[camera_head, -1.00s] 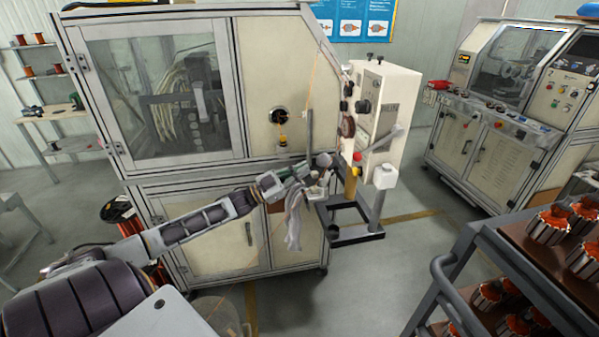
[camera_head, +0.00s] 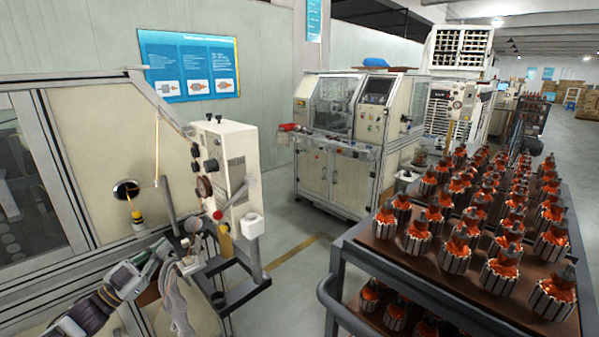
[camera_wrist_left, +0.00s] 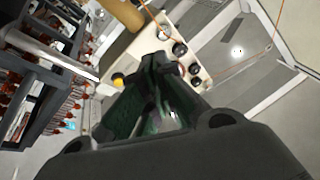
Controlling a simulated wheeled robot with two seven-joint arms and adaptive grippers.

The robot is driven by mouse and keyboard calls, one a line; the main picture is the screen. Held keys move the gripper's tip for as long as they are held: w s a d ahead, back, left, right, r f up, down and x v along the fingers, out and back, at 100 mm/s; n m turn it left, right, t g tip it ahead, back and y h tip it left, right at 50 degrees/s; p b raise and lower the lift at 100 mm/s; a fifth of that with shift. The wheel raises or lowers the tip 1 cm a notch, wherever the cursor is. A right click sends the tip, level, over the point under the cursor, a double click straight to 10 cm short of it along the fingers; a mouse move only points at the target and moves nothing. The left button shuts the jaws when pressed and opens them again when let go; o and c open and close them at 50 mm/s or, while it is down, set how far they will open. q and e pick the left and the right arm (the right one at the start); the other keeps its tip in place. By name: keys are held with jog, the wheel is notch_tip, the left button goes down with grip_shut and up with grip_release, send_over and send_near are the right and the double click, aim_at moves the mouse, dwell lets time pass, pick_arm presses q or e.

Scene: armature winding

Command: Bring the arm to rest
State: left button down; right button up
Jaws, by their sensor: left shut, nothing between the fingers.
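My left arm comes in from the lower left in the head view. Its left gripper (camera_head: 158,252) is beside the front of the cream winding machine (camera_head: 105,120), close to a hanging grey cloth (camera_head: 176,300). Whether it touches the cloth or the bracket there, I cannot tell. In the left wrist view the fingers of the left gripper (camera_wrist_left: 158,62) are together and nothing shows held between them. The cream control box (camera_head: 228,155) with its dark knobs stands just past the fingertips. My right gripper is in neither view.
A cart (camera_head: 345,246) loaded with several armatures (camera_head: 455,245) with orange windings fills the right side. A second machine (camera_head: 335,175) stands at the back. Clear grey floor (camera_head: 300,285) lies between the cart and the near machine. A blue poster (camera_head: 190,65) hangs on the wall.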

pick_arm(q)
jog(key=a+f+n+y, duration=0.3)
jog(key=a+f+y, duration=0.1)
jog(key=f, duration=0.7)
jog(key=a+f+n+y, duration=0.3)
jog(key=a+f+y, duration=0.15)
jog(key=f, duration=0.65)
jog(key=s+d+f+n+g+y, duration=0.1)
jog(key=s+f+g+y, duration=0.15)
jog(key=s+f, duration=0.6)
jog(key=s+d+f+n+g+y, duration=0.1)
jog(key=s+f+g, duration=0.2)
jog(key=f, duration=1.1)
jog(key=s+f+n+g+y, duration=0.1)
jog(key=s+f+g, duration=0.2)
jog(key=s+f, duration=0.55)
jog(key=s+d+f+g, duration=0.3)
jog(key=s+d+f, duration=0.4)
jog(key=s, duration=0.3)
jog(key=s+d+f+g, duration=0.3)
jog(key=s+d+f, duration=0.5)
jog(key=s, duration=0.2)
jog(key=s+d+f+g+h, duration=0.1)
jog(key=s+d+f+g, duration=0.2)
jog(key=s+d+f, duration=0.5)
jog(key=s, duration=0.2)
jog(key=shift+s+f, duration=0.25)
jog(key=shift+s, duration=0.1)
jog(key=shift+s, duration=0.1)
